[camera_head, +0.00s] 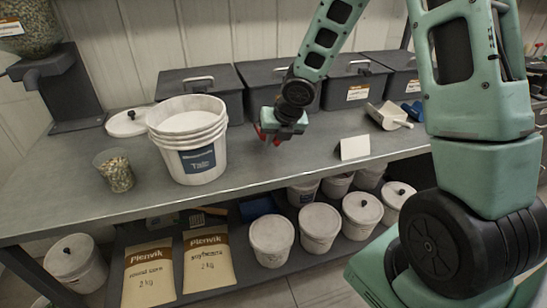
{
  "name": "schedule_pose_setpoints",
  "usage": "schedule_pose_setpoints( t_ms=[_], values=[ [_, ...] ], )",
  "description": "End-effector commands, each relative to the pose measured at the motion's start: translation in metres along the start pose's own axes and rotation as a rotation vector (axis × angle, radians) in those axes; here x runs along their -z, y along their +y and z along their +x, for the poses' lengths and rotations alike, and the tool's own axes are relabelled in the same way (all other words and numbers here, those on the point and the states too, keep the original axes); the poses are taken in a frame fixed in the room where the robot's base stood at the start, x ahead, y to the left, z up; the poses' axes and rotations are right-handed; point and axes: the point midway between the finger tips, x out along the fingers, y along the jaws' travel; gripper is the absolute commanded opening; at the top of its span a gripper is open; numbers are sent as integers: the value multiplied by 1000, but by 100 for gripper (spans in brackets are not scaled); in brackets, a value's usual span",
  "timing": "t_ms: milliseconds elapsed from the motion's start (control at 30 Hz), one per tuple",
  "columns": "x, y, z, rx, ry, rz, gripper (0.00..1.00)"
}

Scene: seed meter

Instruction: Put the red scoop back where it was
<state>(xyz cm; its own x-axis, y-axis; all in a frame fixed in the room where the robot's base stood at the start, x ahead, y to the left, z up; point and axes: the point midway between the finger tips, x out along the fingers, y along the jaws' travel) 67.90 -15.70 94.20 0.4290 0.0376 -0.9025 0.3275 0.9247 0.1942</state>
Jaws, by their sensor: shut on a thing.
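The rest of the scoop is hidden by the gripper or too small to make out. I cannot tell whether the scoop touches the bench.
A white card (354,148) stands right of my gripper. A white scoop (388,115) and a blue scoop (414,110) lie further right. Dark lidded bins (355,85) line the back. A clear cup of seeds (115,171) stands at left.

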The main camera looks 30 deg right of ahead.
Motion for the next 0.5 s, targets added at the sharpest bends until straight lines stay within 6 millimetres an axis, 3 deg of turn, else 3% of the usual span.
schedule_pose_setpoints(
  t_ms=[233, 500],
  values=[
    [15, -6, 34, -1, 2, -1, 0],
    [16, -8, 36, 1, 0, 1, 0]
  ],
)
